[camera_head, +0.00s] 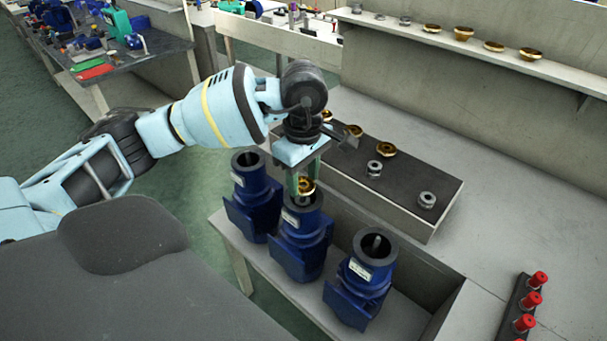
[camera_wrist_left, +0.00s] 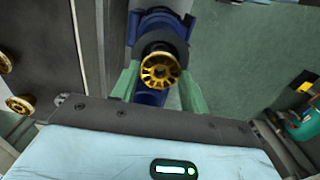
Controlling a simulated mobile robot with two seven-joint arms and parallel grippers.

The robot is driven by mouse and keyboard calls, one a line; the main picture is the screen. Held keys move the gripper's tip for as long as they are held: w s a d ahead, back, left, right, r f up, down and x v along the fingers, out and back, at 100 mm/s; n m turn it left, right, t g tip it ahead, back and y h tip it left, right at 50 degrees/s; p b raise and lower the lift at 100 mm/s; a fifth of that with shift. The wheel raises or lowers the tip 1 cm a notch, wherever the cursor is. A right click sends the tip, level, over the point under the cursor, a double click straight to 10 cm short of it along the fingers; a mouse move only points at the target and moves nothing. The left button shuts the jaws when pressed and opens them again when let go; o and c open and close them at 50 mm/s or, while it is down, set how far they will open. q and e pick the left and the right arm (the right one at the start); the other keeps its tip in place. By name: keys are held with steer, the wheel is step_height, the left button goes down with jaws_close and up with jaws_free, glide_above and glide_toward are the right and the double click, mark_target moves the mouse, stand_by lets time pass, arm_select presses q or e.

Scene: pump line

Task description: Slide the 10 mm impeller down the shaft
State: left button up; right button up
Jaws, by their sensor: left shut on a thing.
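A gold impeller (camera_head: 307,186) is between the green fingers of my left gripper (camera_head: 303,182), which is shut on it. It is over the dark round mouth of the middle blue pump housing (camera_head: 302,238). In the left wrist view the impeller (camera_wrist_left: 160,70) shows its vanes, between the fingers of my left gripper (camera_wrist_left: 158,84), with the blue housing (camera_wrist_left: 155,18) behind it. The middle shaft is mostly hidden, and I cannot tell whether the impeller is around it. My right gripper is not in view.
Blue housings stand on the left (camera_head: 255,193) and right (camera_head: 364,279) of the middle one. A dark-topped block (camera_head: 400,190) behind holds gold impellers and silver rings. A rack of red-capped items (camera_head: 527,305) is at the lower right. The grey bench behind is mostly clear.

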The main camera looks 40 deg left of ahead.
arm_select(q)
steer(key=shift+f, duration=0.5)
stand_by(0.4)
steer(key=o, duration=1.1)
steer(key=shift+r, duration=3.9)
